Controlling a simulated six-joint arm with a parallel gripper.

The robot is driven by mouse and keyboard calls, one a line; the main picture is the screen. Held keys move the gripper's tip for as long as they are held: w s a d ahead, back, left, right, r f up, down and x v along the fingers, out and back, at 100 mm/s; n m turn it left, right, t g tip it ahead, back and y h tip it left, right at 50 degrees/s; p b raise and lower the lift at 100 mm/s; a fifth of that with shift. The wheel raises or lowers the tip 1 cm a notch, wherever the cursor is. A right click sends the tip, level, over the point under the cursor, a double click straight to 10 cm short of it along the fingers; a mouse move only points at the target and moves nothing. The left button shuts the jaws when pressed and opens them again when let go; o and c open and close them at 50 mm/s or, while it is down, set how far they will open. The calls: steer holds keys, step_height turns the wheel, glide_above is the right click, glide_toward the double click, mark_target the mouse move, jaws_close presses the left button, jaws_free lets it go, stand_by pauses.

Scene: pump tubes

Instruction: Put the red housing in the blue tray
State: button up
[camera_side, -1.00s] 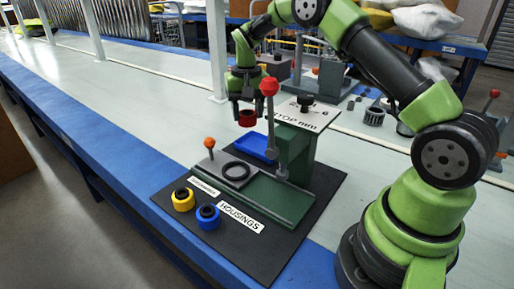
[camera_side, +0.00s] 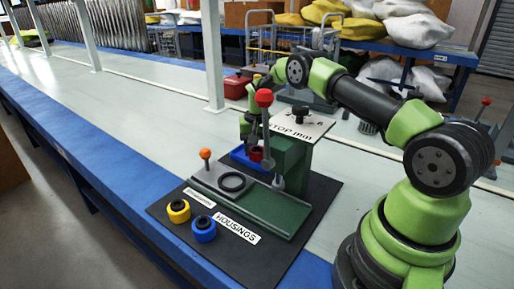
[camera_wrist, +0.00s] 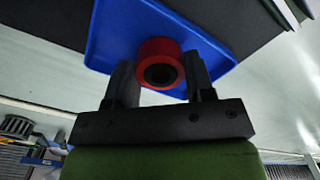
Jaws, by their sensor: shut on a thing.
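The red housing (camera_side: 256,154) is a short ring-like cylinder, also seen in the wrist view (camera_wrist: 152,47). My gripper (camera_wrist: 158,76) is shut on it, with one dark finger on each side. In the side view my gripper (camera_side: 253,143) is low behind the green press and partly hidden by its lever. The blue tray (camera_side: 239,156) lies on the black mat beside the press. In the wrist view the tray (camera_wrist: 112,35) spreads behind the housing, which overlaps it. I cannot tell whether the housing touches the tray floor.
The green press (camera_side: 290,160) and its red-knobbed lever (camera_side: 264,98) stand close to the tray's right. An orange-knobbed lever (camera_side: 205,154) stands in front. A yellow housing (camera_side: 178,211) and a blue housing (camera_side: 204,230) sit on the mat near the front edge.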

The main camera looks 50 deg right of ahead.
steer(key=shift+f, duration=0.15)
steer(key=o, duration=0.7)
